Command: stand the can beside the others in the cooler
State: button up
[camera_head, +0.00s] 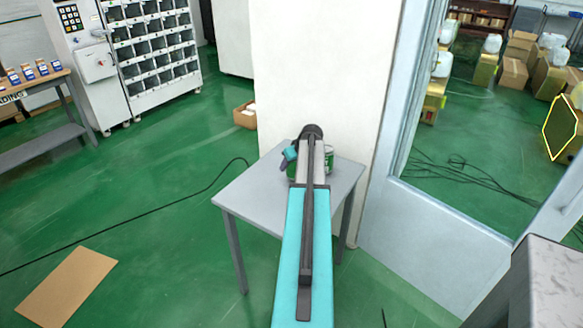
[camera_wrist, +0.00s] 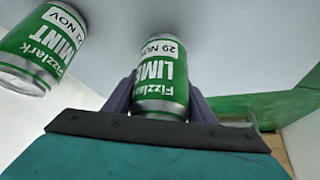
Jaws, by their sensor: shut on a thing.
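A green and white can (camera_wrist: 160,75) labelled Fizzlark LIME, 29 NOV sits between the two fingers of my gripper (camera_wrist: 159,92) in the wrist view. My gripper is shut on this can. A second green and white can (camera_wrist: 40,48), labelled Fizzlark MINT, is apart from it at the upper left. In the head view my arm hides most of the gripper. Green parts of a can (camera_head: 329,158) show beside the arm over a small grey table (camera_head: 245,195); I cannot tell which can it is. I cannot make out a cooler in either view.
A white pillar (camera_head: 310,75) stands right behind the table, with a pale framed opening (camera_head: 395,120) to the right. A grey block (camera_head: 550,285) is at the lower right. A cardboard sheet (camera_head: 67,287) and a black cable (camera_head: 130,225) lie on the green floor.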

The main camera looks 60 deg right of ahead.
jog(key=shift+f, duration=0.85)
jog(key=shift+f, duration=0.15)
jog(key=o, duration=1.4)
jog(key=shift+c, duration=0.2)
jog(key=shift+r, duration=0.2)
jog(key=b+v, duration=0.2)
jog(key=v, duration=1)
